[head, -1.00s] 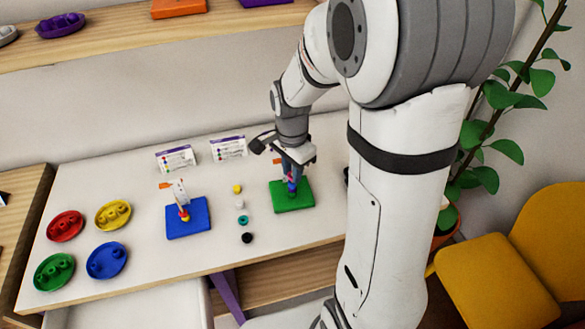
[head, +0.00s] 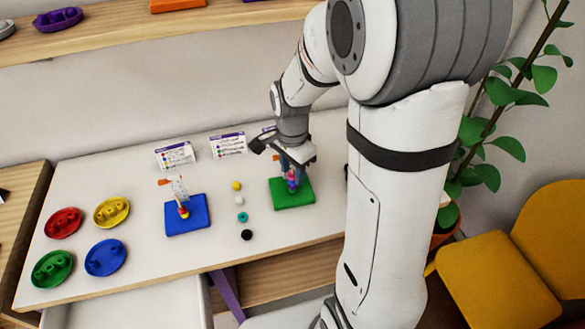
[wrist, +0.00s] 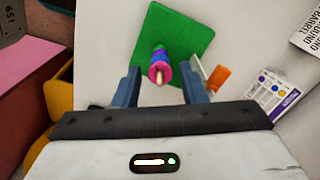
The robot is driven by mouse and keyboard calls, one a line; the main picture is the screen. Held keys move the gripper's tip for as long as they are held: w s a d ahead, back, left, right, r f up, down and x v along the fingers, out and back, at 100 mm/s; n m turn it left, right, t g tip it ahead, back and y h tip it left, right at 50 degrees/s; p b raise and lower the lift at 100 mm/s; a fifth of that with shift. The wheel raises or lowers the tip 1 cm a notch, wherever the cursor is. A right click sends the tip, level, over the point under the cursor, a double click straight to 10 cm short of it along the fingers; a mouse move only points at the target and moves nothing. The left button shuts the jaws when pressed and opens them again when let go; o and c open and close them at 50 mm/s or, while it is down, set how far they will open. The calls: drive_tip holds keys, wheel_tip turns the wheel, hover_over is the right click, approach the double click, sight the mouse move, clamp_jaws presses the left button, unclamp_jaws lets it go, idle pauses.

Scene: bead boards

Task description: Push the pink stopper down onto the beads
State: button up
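The pink stopper (wrist: 159,72) sits on the peg of the green board (wrist: 172,30), with the peg's pale tip poking out through it. A purple bead (wrist: 158,55) shows right under the stopper, with other beads below it, partly hidden. In the head view the stack (head: 292,180) stands on the green board (head: 292,195). My gripper (wrist: 160,86) is open, its two blue-grey fingers apart on either side of the stack and touching neither side. In the head view my gripper (head: 291,165) is above the board, around the stack's top.
An orange flag (wrist: 219,77) stands beside the stack. A blue board (head: 186,222) with its own peg is to the left. Loose beads, including a black one (head: 247,235), lie between the boards. Coloured dishes (head: 105,257) are at the far left.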

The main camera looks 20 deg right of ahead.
drive_tip(key=shift+o, duration=0.9)
wheel_tip(320, 180, up, 8)
drive_tip(key=shift+f, duration=0.1)
drive_tip(key=shift+s, duration=0.1)
drive_tip(key=s+r+n+t, duration=0.3)
drive_tip(key=s+n, duration=1)
drive_tip(key=s, duration=0.1)
drive_tip(key=shift+d+r, duration=0.15)
drive_tip(key=shift+r, duration=0.05)
drive_tip(key=shift+c, duration=0.6)
